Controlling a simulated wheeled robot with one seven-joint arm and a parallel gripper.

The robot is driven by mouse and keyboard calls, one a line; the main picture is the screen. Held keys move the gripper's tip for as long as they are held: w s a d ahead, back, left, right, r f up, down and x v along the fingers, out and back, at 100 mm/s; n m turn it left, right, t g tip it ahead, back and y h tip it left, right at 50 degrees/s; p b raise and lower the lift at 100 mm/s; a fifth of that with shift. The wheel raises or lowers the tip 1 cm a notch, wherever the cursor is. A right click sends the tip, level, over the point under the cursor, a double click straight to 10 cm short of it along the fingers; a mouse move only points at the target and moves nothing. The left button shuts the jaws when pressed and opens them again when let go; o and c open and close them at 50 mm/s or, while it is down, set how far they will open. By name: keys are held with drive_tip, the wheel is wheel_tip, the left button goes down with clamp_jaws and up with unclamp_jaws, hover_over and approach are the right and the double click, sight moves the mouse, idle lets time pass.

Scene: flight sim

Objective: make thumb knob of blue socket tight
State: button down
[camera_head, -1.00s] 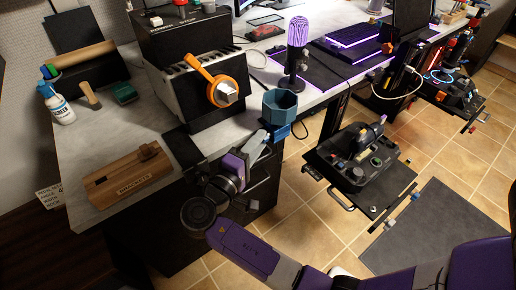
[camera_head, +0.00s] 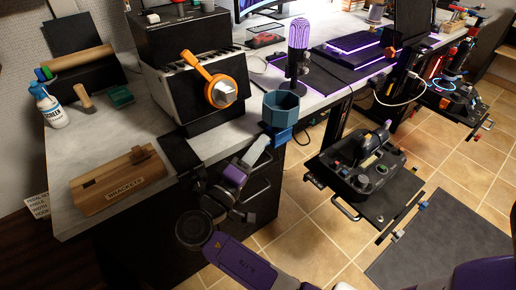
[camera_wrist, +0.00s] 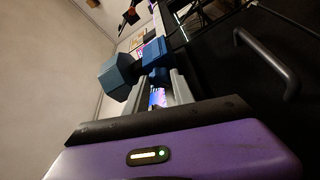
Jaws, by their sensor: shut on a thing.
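The blue socket (camera_head: 281,106) is a teal-blue faceted cup clamped at the desk's front edge. Its brighter blue clamp (camera_head: 279,136) sits just below the cup. In the wrist view the cup (camera_wrist: 118,76) is at the left, and the clamp (camera_wrist: 155,52) is straight ahead of the fingers. My gripper (camera_head: 264,146) is at the underside of the clamp. In the wrist view its two fingers (camera_wrist: 161,84) are closed around a small dark blue part under the clamp, which looks like the thumb knob (camera_wrist: 160,75). The knob is mostly hidden by the fingers.
A wooden brackets box (camera_head: 118,180) lies at left. A black control panel (camera_head: 360,170) is right of the clamp. A metal handle (camera_wrist: 267,58) is right in the wrist view.

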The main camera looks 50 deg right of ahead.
drive_tip(key=c, duration=1.1)
unclamp_jaws()
drive_tip(key=shift+o, duration=0.2)
drive_tip(key=a+f, duration=0.1)
drive_tip(key=a, duration=0.6)
drive_tip(key=shift+s+a+p, duration=0.35)
drive_tip(key=shift+a, duration=0.05)
